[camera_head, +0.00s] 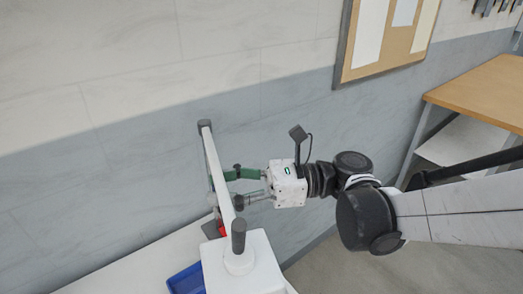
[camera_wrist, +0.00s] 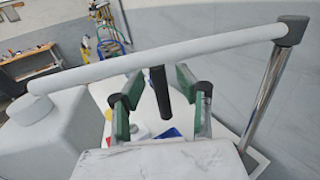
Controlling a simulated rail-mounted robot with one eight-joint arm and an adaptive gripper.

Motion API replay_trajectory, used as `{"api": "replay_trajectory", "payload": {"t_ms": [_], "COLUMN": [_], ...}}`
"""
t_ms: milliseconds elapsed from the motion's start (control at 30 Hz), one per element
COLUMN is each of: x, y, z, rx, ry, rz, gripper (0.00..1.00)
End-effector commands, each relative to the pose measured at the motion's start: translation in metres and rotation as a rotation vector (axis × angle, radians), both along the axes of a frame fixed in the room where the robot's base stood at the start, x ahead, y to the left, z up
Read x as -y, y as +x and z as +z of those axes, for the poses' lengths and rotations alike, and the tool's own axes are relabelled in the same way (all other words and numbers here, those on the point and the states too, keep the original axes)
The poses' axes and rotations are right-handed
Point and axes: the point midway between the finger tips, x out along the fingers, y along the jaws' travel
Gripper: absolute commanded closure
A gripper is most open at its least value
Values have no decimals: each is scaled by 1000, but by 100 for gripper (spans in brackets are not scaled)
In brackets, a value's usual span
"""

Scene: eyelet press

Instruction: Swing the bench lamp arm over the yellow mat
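The bench lamp arm is a long white bar (camera_head: 216,170) in the head view, with a dark cap at its far end. In the wrist view the bar (camera_wrist: 160,53) crosses the upper picture, from a grey cap on a chrome post (camera_wrist: 265,95) at right to a pale round head (camera_wrist: 32,110) at left. My gripper (camera_head: 228,188) is beside the bar, its green-padded fingers apart. In the wrist view my gripper (camera_wrist: 160,88) is open, with a dark rod (camera_wrist: 158,90) showing between the fingers. Contact cannot be told. I see no yellow mat.
A blue tray (camera_head: 187,280) and a red item (camera_head: 221,231) are on the white bench (camera_head: 135,265) below the bar. A large white block (camera_head: 258,270) stands at the near end. A wooden table (camera_head: 490,90) is at right. The wall is close behind.

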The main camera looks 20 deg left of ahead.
Motion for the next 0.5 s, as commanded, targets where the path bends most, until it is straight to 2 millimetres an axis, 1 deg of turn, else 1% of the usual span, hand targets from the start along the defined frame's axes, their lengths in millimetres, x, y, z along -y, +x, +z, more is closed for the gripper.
{"api": "replay_trajectory", "payload": {"t_ms": [100,367,467,500], "x": [-4,-5,-5,-5], "y": [-2,-3,-2,-2], "z": [0,0,0,0], "rx": [0,0,0,0], "ry": [0,0,0,0], "rz": [1,1,1,1], "gripper": [67,67,79,84]}}
